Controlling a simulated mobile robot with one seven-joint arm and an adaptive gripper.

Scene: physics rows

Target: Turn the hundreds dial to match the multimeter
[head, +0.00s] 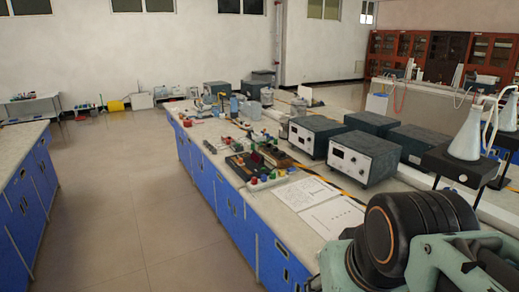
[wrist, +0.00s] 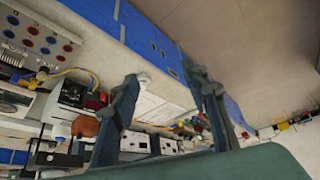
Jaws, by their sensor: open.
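I cannot pick out the hundreds dial or the multimeter for certain. In the head view, small dark instruments (head: 243,166) with red, yellow and green parts sit near the front edge of the bench; they are too small to read. My gripper (wrist: 160,78) shows in the wrist view, with its two fingers wide apart and nothing between them. It is apart from the bench items, which appear beyond the fingers. The head view shows my arm at the lower right, but not the gripper's fingers.
White-fronted power units (head: 362,155) stand behind the papers (head: 302,192) on the bench. A flask on a black stand (head: 467,140) is at the right. In the wrist view, a panel with red and blue sockets (wrist: 38,38) is at upper left. The aisle floor (head: 130,200) is clear.

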